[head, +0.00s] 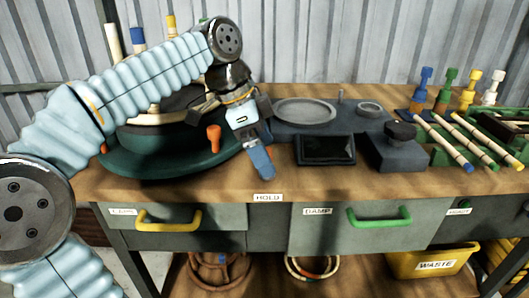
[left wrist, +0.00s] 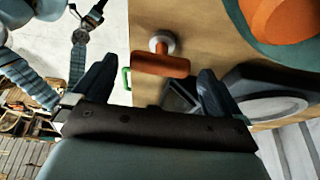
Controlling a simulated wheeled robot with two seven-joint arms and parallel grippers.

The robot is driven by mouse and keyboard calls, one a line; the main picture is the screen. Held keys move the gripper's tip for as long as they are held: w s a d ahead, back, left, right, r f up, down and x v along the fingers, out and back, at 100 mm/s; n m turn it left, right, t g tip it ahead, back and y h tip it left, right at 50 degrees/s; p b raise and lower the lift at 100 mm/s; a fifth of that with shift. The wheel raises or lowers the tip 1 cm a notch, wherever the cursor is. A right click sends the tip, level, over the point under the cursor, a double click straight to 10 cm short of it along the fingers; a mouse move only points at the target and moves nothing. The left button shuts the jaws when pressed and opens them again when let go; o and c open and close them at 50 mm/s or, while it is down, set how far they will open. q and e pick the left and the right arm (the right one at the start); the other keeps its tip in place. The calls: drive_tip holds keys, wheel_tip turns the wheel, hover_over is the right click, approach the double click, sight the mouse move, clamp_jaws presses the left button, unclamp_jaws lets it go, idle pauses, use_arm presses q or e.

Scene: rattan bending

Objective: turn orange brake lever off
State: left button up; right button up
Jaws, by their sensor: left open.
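The orange brake lever (left wrist: 160,65) shows in the left wrist view, a short orange-red bar beside a round grey pivot (left wrist: 162,42) on the wooden worktop. My left gripper (left wrist: 157,72) is open, and the lever appears between its two dark blue fingers, with no visible contact. In the head view my left gripper (head: 254,148) points down over the worktop, right of the green turntable (head: 150,165). I cannot make out the lever there; the gripper seems to cover it. An orange knob (head: 214,136) stands at the turntable's right edge. My right gripper is not in view.
Right of the gripper are a dark grey station with a round plate (head: 305,110), a black screen (head: 326,150) and a dark knob (head: 400,131). Rattan sticks (head: 440,140) lie farther right. Drawers with a yellow handle (head: 168,221) and green handle (head: 379,217) are below.

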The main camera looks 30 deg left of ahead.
use_arm(q)
drive_tip(key=shift+d+f, duration=0.1)
drive_tip(key=shift+f, duration=0.15)
drive_tip(key=c, duration=1.1)
drive_tip(key=shift+o, duration=0.2)
